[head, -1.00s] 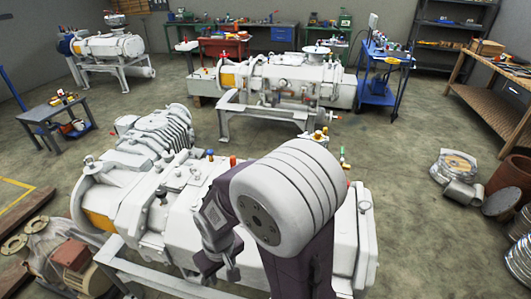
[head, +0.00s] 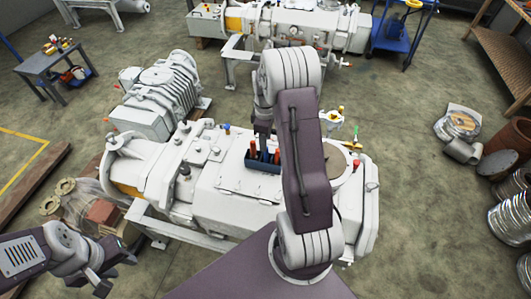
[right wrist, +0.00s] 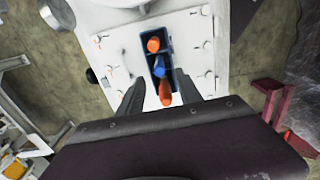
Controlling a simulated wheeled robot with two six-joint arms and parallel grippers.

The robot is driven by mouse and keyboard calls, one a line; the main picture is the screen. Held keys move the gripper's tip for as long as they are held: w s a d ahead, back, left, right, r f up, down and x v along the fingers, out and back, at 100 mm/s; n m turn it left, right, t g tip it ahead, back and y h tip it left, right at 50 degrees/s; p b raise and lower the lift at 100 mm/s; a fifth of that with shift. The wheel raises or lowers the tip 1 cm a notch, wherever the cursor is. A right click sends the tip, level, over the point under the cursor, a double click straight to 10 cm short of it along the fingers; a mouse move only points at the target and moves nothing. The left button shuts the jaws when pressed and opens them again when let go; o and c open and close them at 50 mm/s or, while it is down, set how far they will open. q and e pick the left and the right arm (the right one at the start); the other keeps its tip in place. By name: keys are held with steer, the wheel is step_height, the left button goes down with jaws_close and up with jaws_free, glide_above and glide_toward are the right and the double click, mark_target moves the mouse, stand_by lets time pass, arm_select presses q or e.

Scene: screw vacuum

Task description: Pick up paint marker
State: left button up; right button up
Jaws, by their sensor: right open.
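A dark blue tray (head: 262,165) lies on top of the white vacuum pump (head: 215,190). Upright orange-red pieces stand in it. In the right wrist view the tray (right wrist: 173,56) holds an orange piece (right wrist: 153,44), a blue piece (right wrist: 159,69) and a longer orange-red piece (right wrist: 165,93). I cannot tell which is the paint marker. My right gripper (right wrist: 160,92) is open and empty, its dark fingers on either side of the tray's near end. My left gripper (head: 116,272) is at the lower left, away from the tray; its jaw opening is unclear.
Small bolts and coloured fittings stick up from the pump top around the tray. A red-topped fitting (head: 356,165) stands at its right. A grey side table (head: 48,62) and metal coils (head: 508,222) stand apart on the floor.

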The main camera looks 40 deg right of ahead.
mark_target(266, 157)
steer(key=shift+s, duration=0.15)
steer(key=shift+s+f+p, duration=0.15)
steer(key=shift+f+p, duration=0.35)
steer(key=shift+f, duration=0.1)
steer(key=shift+s+f+p, duration=0.15)
steer(key=shift+f+p, duration=0.3)
steer(key=shift+f, duration=0.1)
steer(key=shift+w+d+f, duration=0.1)
steer(key=shift+w+f, duration=0.05)
steer(key=shift+f, duration=0.45)
steer(key=shift+w+f, duration=0.15)
steer(key=shift+f, duration=0.45)
steer(key=shift+w+f, duration=0.2)
steer(key=shift+s+r, duration=0.15)
steer(key=shift+s, duration=0.1)
jaws_close()
arm_select(q)
steer(key=shift+s+a+r, duration=0.1)
steer(key=shift+s+r, duration=0.1)
steer(key=shift+r, duration=0.35)
steer(key=shift+s+r, duration=0.15)
steer(key=shift+r, duration=0.4)
arm_select(e)
steer(key=shift+w, duration=0.1)
